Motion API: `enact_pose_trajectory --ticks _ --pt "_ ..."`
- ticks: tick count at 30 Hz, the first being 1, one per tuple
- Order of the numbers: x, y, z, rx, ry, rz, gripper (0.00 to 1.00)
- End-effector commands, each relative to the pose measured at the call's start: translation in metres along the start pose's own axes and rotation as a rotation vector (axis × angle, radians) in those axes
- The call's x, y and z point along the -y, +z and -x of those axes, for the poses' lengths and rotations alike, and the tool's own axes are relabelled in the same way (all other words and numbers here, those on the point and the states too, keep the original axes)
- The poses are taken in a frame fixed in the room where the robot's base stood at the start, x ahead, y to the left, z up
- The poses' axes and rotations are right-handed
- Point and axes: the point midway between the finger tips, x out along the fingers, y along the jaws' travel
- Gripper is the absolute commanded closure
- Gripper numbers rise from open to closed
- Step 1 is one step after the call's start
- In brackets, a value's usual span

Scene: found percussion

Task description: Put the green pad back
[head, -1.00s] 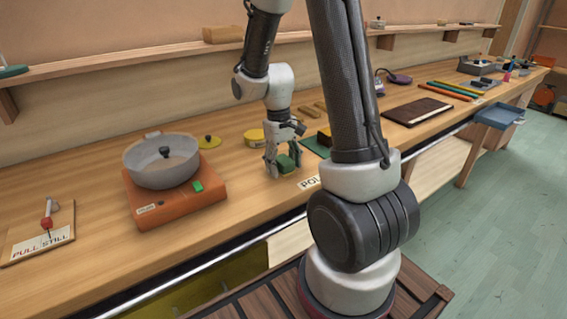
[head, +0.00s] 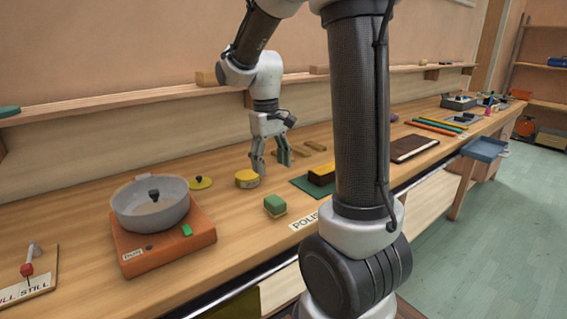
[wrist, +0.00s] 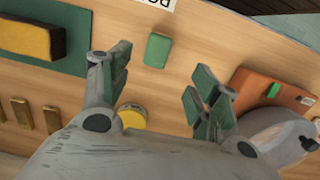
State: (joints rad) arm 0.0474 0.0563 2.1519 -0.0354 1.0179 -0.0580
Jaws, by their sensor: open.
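The green pad (head: 275,204) is a small green block with a paler underside, lying on the bench in front of the yellow tin (head: 247,178). In the wrist view the pad (wrist: 157,49) lies beyond my fingertips, with nothing touching it. My gripper (head: 271,166) is open and empty, behind the pad near the tin. In the wrist view its fingers (wrist: 157,73) are spread wide, with bare wood between them. A dark green mat (head: 300,184) with a yellow and black block (head: 322,174) on it lies to the right, partly hidden by my arm.
An orange heater (head: 190,250) with a grey pan (head: 150,212) stands at left. A label starting "POLIS" (head: 304,220) lies at the bench's front edge. Bare bench surrounds the pad.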

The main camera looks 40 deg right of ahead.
Motion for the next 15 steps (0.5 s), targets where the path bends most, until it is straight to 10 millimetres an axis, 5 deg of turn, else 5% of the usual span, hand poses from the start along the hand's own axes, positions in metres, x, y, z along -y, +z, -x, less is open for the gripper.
enact_pose_trajectory --ticks 7,15 --pt "0.015 0.082 0.054 -0.215 -0.003 -0.018 0.38" --pt "0.026 0.157 0.064 -0.413 -0.016 -0.034 0.38"
